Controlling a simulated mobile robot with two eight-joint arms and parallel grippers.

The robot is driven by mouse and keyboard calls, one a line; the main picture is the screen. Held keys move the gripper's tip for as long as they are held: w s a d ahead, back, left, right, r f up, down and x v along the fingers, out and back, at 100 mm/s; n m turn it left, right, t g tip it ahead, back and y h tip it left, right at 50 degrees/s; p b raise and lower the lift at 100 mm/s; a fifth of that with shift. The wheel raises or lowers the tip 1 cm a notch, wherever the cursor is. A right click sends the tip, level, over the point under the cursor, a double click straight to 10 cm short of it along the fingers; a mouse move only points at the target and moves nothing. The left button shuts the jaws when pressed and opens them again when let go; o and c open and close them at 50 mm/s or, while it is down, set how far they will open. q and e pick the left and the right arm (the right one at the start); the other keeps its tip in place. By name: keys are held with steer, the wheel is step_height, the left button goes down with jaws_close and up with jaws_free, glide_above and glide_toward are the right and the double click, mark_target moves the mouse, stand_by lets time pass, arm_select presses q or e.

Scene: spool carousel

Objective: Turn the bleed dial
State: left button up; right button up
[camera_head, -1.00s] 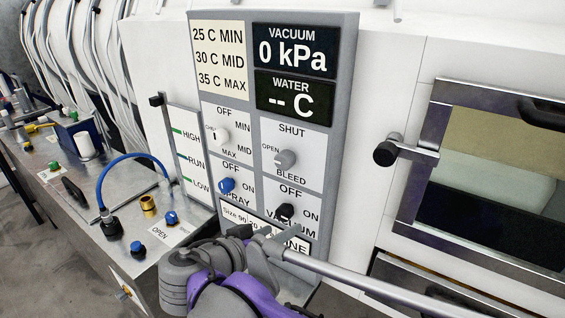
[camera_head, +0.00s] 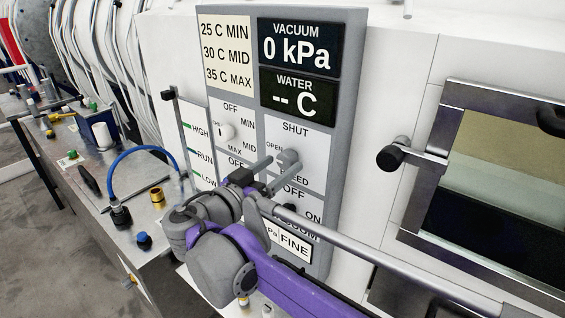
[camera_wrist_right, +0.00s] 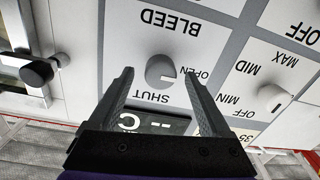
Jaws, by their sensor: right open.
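The bleed dial is a grey round knob (camera_head: 288,161) on the grey control panel (camera_head: 345,110), with SHUT above it and OPEN to its left. It also shows upside down in the right wrist view (camera_wrist_right: 160,70), with a pale mark on the OPEN side. My right gripper (camera_head: 281,168) is open, in front of the panel at the dial. In the right wrist view its fingers (camera_wrist_right: 159,73) lie on either side of the dial with gaps. I cannot tell how far the tips reach around it. My left gripper is not in view.
A white temperature dial (camera_head: 225,131) sits left of the bleed dial. My right arm covers much of the spray and vacuum dials below. A black-knobbed handle (camera_head: 390,158) juts out at right. A metal bench (camera_head: 100,170) with a blue hose (camera_head: 140,150) stands at left.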

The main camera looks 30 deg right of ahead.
steer(key=shift+x, duration=0.9)
steer(key=shift+c, duration=0.4)
jaws_close()
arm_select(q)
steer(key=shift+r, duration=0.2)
